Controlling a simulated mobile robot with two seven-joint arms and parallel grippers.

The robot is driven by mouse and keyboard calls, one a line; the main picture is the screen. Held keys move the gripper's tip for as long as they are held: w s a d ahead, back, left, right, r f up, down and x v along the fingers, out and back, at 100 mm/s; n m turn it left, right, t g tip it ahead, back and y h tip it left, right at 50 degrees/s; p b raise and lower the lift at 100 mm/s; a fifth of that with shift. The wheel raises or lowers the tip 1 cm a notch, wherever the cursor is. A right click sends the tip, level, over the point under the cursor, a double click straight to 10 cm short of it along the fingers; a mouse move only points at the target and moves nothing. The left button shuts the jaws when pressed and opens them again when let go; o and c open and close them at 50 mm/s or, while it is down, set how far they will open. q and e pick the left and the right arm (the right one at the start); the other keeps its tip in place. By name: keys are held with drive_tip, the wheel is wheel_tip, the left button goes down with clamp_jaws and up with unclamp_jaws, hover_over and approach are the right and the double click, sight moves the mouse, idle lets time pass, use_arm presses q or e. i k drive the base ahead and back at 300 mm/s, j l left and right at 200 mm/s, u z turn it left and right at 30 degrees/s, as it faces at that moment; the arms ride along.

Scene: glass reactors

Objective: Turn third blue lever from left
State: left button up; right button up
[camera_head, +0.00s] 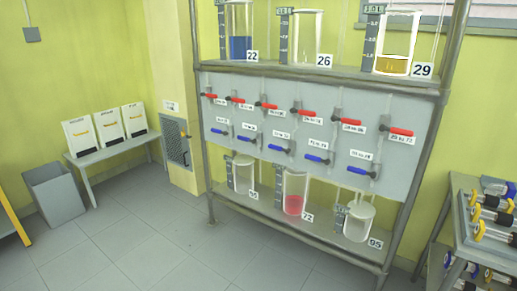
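A grey panel (220,108) on a metal rack carries an upper row of red levers and a lower row of blue levers. The third blue lever from the left (279,149) sits near the middle of the lower row, below a small white label. To its left are the first blue lever (218,132) and the second blue lever (246,139). To its right are two more, one (316,159) nearer and one (359,173) at the far right. Neither of my grippers is in view.
Glass vessels stand above the panel, one with blue liquid (240,46) and one with amber liquid (393,65). Below stands one with red liquid (294,204). A bench (455,220) with tools is at right. The floor (150,235) in front is clear.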

sight(280, 149)
drive_tip(key=i+z, duration=0.25)
drive_tip(key=i, duration=0.75)
